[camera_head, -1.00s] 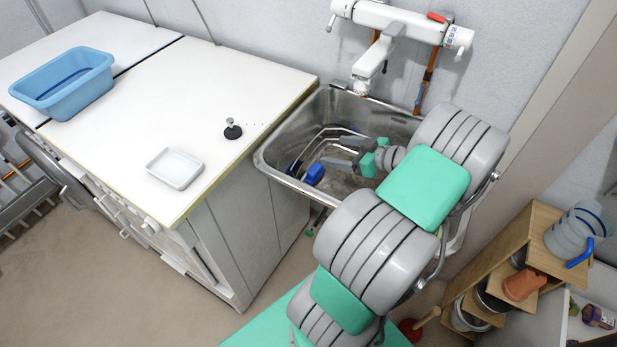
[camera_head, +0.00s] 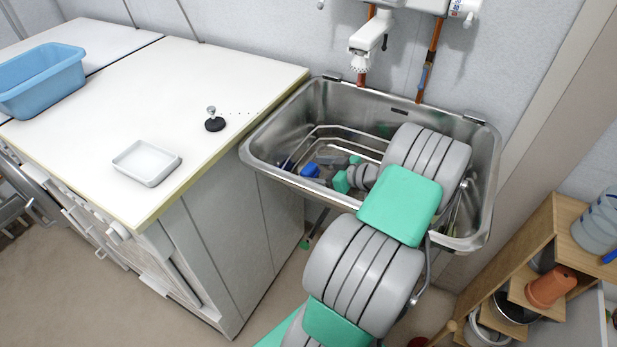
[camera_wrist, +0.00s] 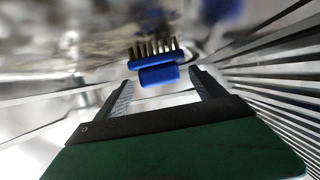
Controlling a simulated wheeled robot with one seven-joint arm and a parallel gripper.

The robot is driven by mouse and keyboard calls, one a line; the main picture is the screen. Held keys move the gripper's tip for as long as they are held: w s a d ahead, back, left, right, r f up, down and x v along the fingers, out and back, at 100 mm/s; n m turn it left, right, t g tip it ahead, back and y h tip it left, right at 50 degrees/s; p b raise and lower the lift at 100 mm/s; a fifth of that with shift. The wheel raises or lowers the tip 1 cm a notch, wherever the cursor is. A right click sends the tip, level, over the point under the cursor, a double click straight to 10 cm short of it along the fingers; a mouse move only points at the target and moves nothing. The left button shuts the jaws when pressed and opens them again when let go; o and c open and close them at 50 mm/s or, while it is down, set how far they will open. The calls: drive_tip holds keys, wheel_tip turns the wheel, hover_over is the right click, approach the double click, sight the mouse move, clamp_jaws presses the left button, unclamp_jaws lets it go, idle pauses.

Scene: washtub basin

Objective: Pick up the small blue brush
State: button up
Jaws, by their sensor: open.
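The small blue brush (camera_wrist: 158,75) shows in the wrist view, with a row of bristles along its far side. It lies just beyond and between the two fingertips of my gripper (camera_wrist: 160,82), which is open and empty. In the head view the blue brush (camera_head: 310,170) is inside the metal basin (camera_head: 262,160), near its left front part. My gripper (camera_head: 328,164) is down inside the basin, beside the brush on its right. My fingers are small and partly hidden by the arm in the head view.
A wire rack (camera_head: 340,136) lies in the basin, and its bars (camera_wrist: 265,75) run close on the right in the wrist view. The worktop (camera_head: 240,80) left of the basin holds a white dish (camera_head: 146,162), a black stopper (camera_head: 214,124) and a blue tub (camera_head: 45,85).

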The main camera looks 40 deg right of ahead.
drive_tip(key=x, duration=0.2)
drive_tip(key=shift+w+a+f, duration=0.15)
drive_tip(key=shift+w, duration=0.2)
drive_tip(key=shift+c, duration=0.3)
drive_tip(key=c, duration=1.4)
drive_tip(key=shift+c, duration=0.4)
